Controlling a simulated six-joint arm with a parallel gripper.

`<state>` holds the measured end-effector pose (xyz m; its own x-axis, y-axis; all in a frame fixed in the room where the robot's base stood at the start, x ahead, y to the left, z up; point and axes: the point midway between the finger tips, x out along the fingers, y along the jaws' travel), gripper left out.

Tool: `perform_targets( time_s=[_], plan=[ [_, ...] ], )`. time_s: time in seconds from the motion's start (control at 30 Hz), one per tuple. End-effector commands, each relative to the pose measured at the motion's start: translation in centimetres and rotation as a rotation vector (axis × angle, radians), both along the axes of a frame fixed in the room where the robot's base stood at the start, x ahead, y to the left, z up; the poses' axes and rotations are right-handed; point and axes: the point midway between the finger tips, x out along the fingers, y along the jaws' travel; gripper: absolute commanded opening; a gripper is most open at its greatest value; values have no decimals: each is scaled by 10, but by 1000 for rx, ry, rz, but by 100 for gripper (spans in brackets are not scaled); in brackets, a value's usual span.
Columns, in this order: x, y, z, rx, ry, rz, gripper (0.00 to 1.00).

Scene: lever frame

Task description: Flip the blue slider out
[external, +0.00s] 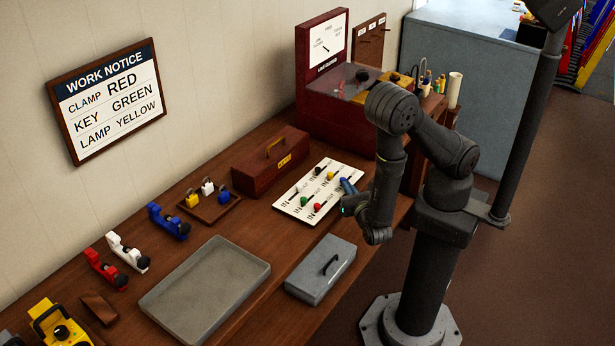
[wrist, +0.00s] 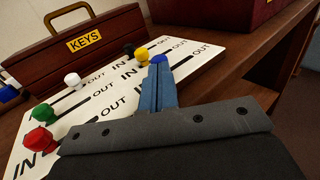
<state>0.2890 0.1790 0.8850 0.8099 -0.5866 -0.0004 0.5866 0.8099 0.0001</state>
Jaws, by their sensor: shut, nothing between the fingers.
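The white slider panel (external: 285,205) lies on the bench and shows in the wrist view (wrist: 95,72) with IN and OUT labels. The blue slider's knob (wrist: 158,59) shows just beyond my fingertips, partly hidden by them. I cannot tell whether they touch it, or where it sits along its slot. My gripper (wrist: 157,72) has its blue fingers together and empty, low over the panel; in the external view it is at the panel's right side (external: 347,186). The blue knob cannot be told apart from the blue fingers there.
Close to the blue knob are a yellow knob (wrist: 142,54) and a black knob (wrist: 128,50). White (wrist: 72,80), green (wrist: 42,113) and red (wrist: 38,142) knobs are further left. A KEYS box (external: 270,162) stands behind the panel; a grey box (external: 321,268) is in front.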

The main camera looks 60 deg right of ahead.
Motion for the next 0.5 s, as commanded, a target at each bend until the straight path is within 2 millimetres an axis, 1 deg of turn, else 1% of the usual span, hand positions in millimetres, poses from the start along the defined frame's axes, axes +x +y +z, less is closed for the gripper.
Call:
perform_targets(
  time_s=[0.37, 0.43, 0.5],
  plan=[
    [1, -3, 0, -1, 1, 0, 0],
    [1, -12, 0, -4, 0, -1, 0],
    [1, -26, -1, -4, 1, -3, 0]
  ],
)
